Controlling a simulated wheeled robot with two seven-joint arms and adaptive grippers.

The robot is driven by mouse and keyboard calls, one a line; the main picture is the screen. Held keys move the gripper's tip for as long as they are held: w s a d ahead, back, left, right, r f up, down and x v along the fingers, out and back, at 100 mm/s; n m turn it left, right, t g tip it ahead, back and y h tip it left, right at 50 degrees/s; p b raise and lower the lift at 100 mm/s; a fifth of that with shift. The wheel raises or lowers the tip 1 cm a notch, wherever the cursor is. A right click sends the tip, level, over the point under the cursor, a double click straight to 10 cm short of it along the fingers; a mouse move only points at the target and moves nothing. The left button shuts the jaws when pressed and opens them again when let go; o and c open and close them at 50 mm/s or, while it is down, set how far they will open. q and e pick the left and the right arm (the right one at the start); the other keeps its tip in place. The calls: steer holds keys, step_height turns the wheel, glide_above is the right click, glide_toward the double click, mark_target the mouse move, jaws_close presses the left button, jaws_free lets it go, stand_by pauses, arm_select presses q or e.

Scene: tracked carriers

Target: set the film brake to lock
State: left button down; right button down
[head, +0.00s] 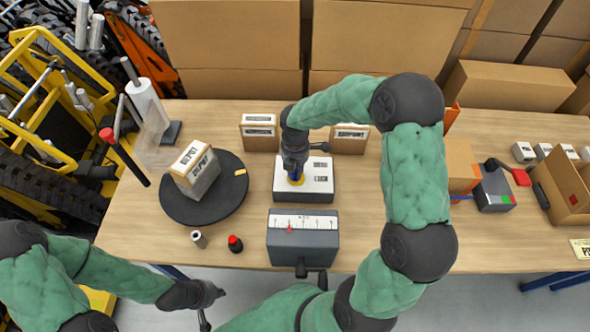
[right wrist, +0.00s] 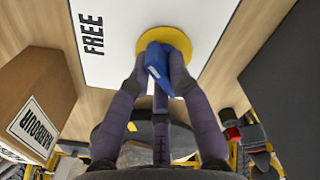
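The film brake appears to be a box with a white top (head: 283,190) in the middle of the table. Its top carries a yellow disc (head: 297,181) and small dark labels, too small to read in the head view. In the right wrist view the white plate (right wrist: 115,50) reads FREE to the left of the yellow disc (right wrist: 183,42). A blue handle (right wrist: 158,66) stands on the disc. My right gripper (right wrist: 159,74) has its fingers on both sides of the handle, apparently closed on it. My left gripper (head: 214,308) is open and empty before the table's front edge.
A grey box with a scale (head: 302,240) stands in front of the brake. A black turntable (head: 230,205) with a labelled carton (head: 195,168) is at its left. Small cartons (head: 258,131) stand behind. A red-capped item (head: 235,244) is near the front.

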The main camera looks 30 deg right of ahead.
stand_by(0.4)
steer(key=m, duration=0.4)
steer(key=shift+d+p, duration=0.1)
steer(key=shift+p, duration=0.25)
steer(key=m, duration=0.4)
steer(key=shift+d, duration=0.1)
steer(key=shift+m, duration=0.5)
steer(key=c, duration=1.1)
jaws_free()
steer(key=shift+c, duration=0.2)
step_height(320, 180, up, 12)
